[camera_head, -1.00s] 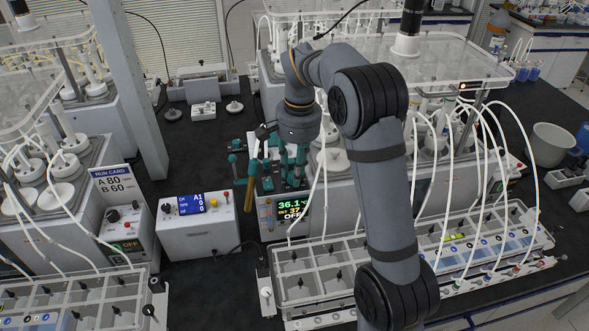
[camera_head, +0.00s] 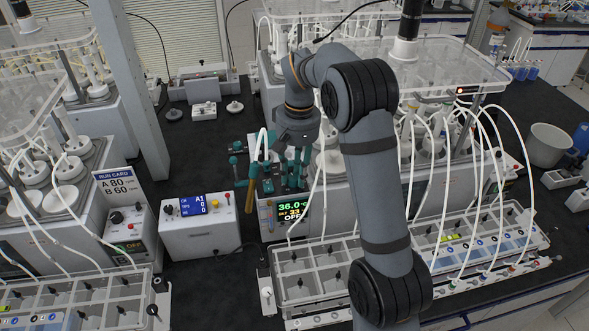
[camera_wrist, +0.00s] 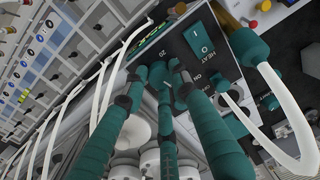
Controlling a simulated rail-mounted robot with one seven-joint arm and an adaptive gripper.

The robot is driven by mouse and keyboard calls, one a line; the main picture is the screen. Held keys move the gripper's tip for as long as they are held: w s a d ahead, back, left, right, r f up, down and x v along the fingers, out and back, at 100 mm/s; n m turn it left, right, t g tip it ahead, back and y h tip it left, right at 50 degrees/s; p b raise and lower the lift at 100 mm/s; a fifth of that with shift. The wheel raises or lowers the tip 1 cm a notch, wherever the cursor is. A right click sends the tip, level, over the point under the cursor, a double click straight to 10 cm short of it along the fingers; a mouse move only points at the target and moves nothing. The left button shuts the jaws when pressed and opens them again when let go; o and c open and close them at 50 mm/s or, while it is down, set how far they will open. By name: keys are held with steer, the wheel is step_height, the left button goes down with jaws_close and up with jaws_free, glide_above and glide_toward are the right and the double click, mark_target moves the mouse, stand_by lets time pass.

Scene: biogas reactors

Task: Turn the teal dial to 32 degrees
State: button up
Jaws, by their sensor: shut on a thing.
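My gripper (camera_head: 290,168) reaches down over the heater unit at the middle of the bench. In the wrist view its long teal fingers (camera_wrist: 158,86) close in on the dark control panel (camera_wrist: 190,52), beside the printed "20" mark. They are shut on the teal dial, which the fingers largely hide; I cannot read its angle. The display (camera_head: 291,212) on the unit's front reads about 36.0, with a set line that looks like 33. The blue-green HEAT rocker switch (camera_wrist: 199,43) is on the same panel.
A teal-sleeved white hose (camera_wrist: 248,46) stands close to the fingers. White tubes arch over the sample rack (camera_head: 310,275) in front. A white control box (camera_head: 198,228) stands left. Dark bench top lies clear behind that box.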

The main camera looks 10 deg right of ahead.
steer(key=shift+w+r+n+p, duration=0.15)
steer(key=shift+n+p, duration=0.25)
steer(key=shift+n, duration=0.8)
steer(key=o, duration=1.2)
steer(key=shift+c, duration=0.2)
